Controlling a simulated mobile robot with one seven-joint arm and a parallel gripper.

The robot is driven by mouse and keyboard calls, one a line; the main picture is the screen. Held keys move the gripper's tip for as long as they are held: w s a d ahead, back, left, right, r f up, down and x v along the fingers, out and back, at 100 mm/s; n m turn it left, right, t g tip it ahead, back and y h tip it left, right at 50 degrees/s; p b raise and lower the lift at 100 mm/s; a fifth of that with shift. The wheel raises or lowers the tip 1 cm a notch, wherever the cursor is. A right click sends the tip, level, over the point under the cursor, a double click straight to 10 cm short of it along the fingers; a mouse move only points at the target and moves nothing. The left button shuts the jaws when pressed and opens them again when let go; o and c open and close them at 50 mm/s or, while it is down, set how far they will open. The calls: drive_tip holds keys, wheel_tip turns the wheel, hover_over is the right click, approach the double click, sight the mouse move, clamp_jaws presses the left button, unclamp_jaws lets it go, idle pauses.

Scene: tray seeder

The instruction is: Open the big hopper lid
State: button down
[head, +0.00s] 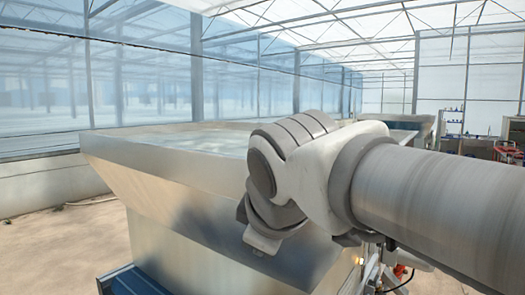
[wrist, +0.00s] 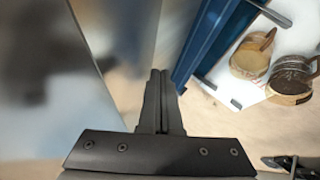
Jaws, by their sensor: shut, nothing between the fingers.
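The big hopper (head: 165,205) is a wide metal bin with sloping walls, left of centre in the head view. A pale, flat surface (head: 195,140) shows inside its top rim; I cannot tell whether this is the lid, closed. My arm crosses in front of the hopper's right part and hides that side of the rim. My gripper (wrist: 160,73) is shut and empty in the wrist view, pointing past a smooth metal wall (wrist: 45,75), seemingly the hopper's. I see no contact with it. The fingers are hidden in the head view.
A blue beam (wrist: 212,42) runs beside the fingers in the wrist view. Two round brown containers, one here (wrist: 250,58) and one lower (wrist: 290,85), sit on a white surface to the right. Another metal bin (head: 415,125) stands behind my arm. Bare floor (head: 65,235) lies left.

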drive_tip(key=w+a+r+n+t+y+p, duration=0.1)
drive_tip(key=w+a+r+n+t, duration=0.1)
drive_tip(key=a+r+n, duration=1.1)
drive_tip(key=s+d+r+n+g+h+p, duration=0.2)
drive_tip(key=d+r+n+h+p, duration=0.15)
drive_tip(key=d+r+h, duration=0.55)
drive_tip(key=w+d+f, duration=0.1)
drive_tip(key=w+f, duration=0.1)
drive_tip(key=f, duration=0.1)
drive_tip(key=w+d+f+y, duration=0.1)
drive_tip(key=w+d+f, duration=0.1)
drive_tip(key=w+d+f+n+y+b, duration=0.1)
drive_tip(key=w+d+f, duration=0.1)
drive_tip(key=f, duration=0.1)
drive_tip(key=shift+d+f, duration=0.1)
drive_tip(key=shift+f, duration=0.25)
